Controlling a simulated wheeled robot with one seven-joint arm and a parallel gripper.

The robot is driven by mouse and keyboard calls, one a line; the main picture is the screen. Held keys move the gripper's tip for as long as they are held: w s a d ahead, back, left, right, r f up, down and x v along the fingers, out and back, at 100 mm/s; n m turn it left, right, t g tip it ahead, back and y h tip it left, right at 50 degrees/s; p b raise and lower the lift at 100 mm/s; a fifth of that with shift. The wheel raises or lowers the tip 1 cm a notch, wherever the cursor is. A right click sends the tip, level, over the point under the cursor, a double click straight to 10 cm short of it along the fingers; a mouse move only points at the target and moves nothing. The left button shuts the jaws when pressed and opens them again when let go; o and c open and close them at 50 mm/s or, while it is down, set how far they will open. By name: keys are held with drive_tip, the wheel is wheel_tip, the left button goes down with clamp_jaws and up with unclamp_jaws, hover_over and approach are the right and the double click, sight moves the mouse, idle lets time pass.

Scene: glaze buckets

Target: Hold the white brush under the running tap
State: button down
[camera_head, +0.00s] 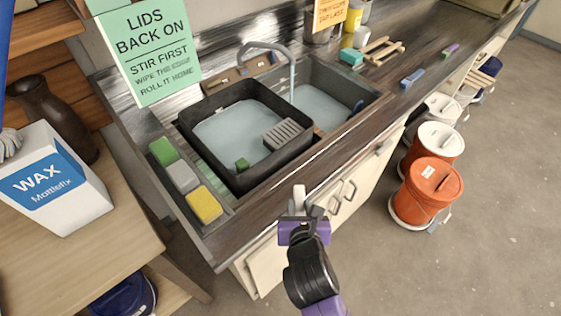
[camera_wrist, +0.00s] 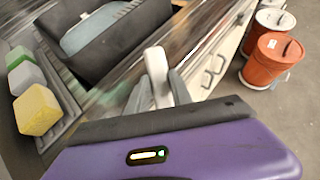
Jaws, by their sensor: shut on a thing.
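My gripper (camera_head: 299,212) is shut on the white brush (camera_wrist: 156,68), which stands up between the two grey fingers in the wrist view. In the head view only a small pale part of the brush (camera_head: 299,194) shows above the fingers, and its bristles cannot be made out. My gripper is in front of the counter's front edge, apart from the sink. The grey tap (camera_head: 264,46) arcs over the sink at the back. A thin pale stream (camera_head: 292,76) appears to fall from its spout near the divide between the basins.
A dark tub (camera_head: 283,155) of water fills the left basin, with a grey ribbed block (camera_head: 283,134) at its corner. The right basin (camera_head: 340,82) also holds water. Sponges, including a yellow one (camera_head: 204,204), lie left. Orange buckets (camera_head: 432,185) stand on the floor at right.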

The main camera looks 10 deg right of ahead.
drive_tip(key=s+d+f+n+y, duration=0.1)
drive_tip(key=s+d+f, duration=0.6)
drive_tip(key=d, duration=0.3)
drive_tip(key=shift+f+n, duration=0.2)
drive_tip(key=shift+n, duration=0.1)
